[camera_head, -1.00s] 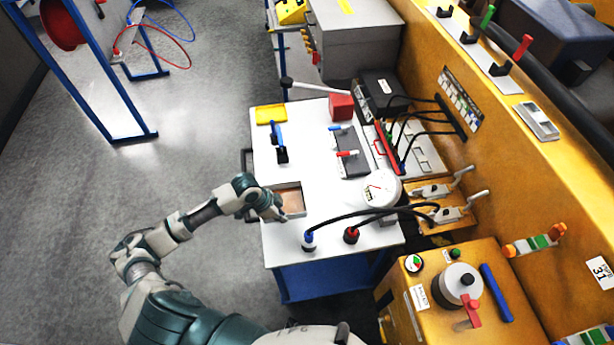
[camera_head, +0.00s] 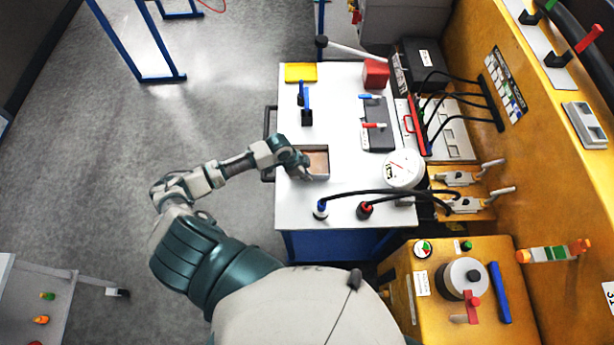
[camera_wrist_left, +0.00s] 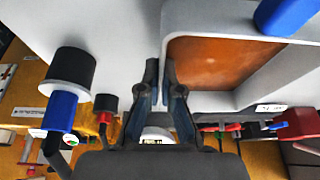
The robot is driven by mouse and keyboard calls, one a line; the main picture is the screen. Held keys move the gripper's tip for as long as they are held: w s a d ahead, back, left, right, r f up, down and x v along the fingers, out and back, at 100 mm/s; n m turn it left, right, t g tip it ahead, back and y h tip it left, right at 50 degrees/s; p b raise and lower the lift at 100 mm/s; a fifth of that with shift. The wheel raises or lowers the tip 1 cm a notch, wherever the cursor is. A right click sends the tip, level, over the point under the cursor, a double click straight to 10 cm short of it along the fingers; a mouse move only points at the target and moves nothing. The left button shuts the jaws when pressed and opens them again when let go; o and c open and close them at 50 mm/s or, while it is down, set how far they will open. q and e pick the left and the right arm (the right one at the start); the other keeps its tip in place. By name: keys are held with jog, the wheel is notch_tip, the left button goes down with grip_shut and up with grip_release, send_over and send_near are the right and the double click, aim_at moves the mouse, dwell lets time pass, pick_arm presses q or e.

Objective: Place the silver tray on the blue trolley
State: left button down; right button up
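The silver tray (camera_head: 322,178), a small open box with a brown inside, sits on a white-topped stand with a blue body (camera_head: 310,246). This stand has a dark handle on its left and is the only blue-bodied one I see; I cannot tell if it is the trolley. My right gripper is not in view.
On the white top are a blue plug (camera_head: 320,211), a red plug (camera_head: 364,210), a round gauge (camera_head: 404,168), a red block (camera_head: 375,73) and a yellow block (camera_head: 300,72). A grey table (camera_head: 38,300) stands at lower left. The floor between is clear.

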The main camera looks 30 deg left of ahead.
pick_arm(q)
jog(key=shift+a+f, duration=0.15)
jog(key=shift+f, duration=0.5)
jog(key=shift+a+f, duration=0.15)
jog(key=shift+f, duration=0.45)
jog(key=shift+w+a, duration=0.1)
jog(key=shift+a, duration=0.05)
jog(key=c, duration=1.4)
grip_release()
jog(key=shift+c, duration=0.2)
jog(key=shift+o, duration=0.6)
jog(key=shift+d, duration=0.2)
jog(key=shift+d+r, duration=0.1)
jog(key=shift+d, duration=0.15)
jog(key=shift+a+r, duration=0.15)
jog(key=shift+r, duration=0.15)
jog(key=v, duration=1.1)
jog(key=shift+a+r, duration=0.15)
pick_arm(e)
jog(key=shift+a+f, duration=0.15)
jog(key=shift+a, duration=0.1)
